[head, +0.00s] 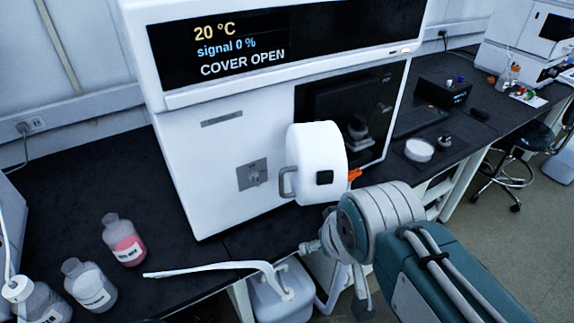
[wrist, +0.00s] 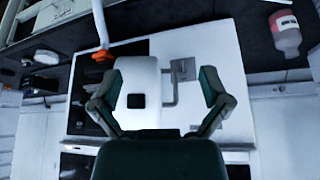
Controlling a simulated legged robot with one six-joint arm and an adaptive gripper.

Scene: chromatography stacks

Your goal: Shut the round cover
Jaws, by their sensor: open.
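The round cover (head: 318,162) is a white drum with a small black square on its side and a grey handle (head: 287,183) on its left. It stands swung out from the white instrument (head: 205,160), whose display (head: 250,45) reads "COVER OPEN". A square metal plate (head: 252,174) is on the instrument's face, left of the cover. In the wrist view, the cover (wrist: 137,88) and handle (wrist: 172,88) appear between the spread fingers of my gripper (wrist: 160,82). My gripper is open and holds nothing; contact cannot be told. In the head view, my arm hides the gripper.
An orange fitting (head: 354,175) is right of the cover. A pink-filled bottle (head: 124,240) and a clear bottle (head: 90,284) stand at left. The bench (head: 80,180) behind them is clear.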

